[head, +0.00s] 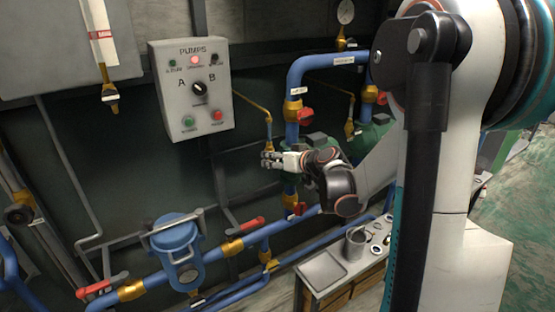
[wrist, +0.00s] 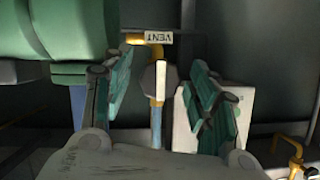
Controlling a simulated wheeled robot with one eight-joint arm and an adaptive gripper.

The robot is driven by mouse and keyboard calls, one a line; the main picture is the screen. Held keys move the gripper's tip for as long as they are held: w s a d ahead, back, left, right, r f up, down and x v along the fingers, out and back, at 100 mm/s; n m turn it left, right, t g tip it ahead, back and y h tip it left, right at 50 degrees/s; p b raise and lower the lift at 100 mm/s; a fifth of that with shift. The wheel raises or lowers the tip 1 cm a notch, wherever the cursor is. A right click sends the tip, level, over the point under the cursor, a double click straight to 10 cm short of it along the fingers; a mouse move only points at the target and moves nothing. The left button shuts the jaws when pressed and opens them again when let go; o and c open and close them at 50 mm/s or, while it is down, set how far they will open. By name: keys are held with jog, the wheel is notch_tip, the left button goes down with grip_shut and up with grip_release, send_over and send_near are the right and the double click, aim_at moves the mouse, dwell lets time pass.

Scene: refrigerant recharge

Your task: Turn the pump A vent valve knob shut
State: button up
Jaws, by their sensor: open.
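The vent valve knob (wrist: 152,82) shows in the wrist view as a grey rounded disc with a pale upright bar on it. A white VENT label (wrist: 158,37) is above it, and a yellow pipe passes behind. My gripper (wrist: 163,98) is open, with one green-padded finger on each side of the knob; both fingers look apart from it. The depth between fingertips and knob is hard to judge. In the head view my gripper (head: 270,160) is just below the end of a thin yellow pipe (head: 262,108), and the knob is not clearly visible there.
The pumps control box (head: 192,90) hangs on the wall to the left. A blue pipe (head: 296,75) with a red-handled valve stands right of my gripper. A large green body (wrist: 50,30) is close on the left in the wrist view. A workbench (head: 322,270) stands below.

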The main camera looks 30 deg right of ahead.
jog(key=c, duration=1.1)
jog(key=m+y, duration=0.1)
jog(key=m, duration=0.1)
jog(key=shift+d+m+y, duration=0.15)
jog(key=shift+m+y, duration=0.25)
jog(key=m+t+y, duration=0.1)
jog(key=m+y, duration=0.1)
jog(key=m, duration=0.1)
jog(key=shift+f, duration=0.1)
jog(key=m+t+y, duration=0.1)
jog(key=m, duration=0.3)
jog(key=shift+y, duration=0.3)
jog(key=shift+f+m+t+y, duration=0.15)
jog(key=shift+m+t, duration=0.3)
jog(key=shift+m, duration=0.6)
jog(key=shift+r+m+t+y, duration=0.15)
jog(key=shift+m+t, duration=0.3)
jog(key=shift+m, duration=0.6)
jog(key=shift+f, duration=0.1)
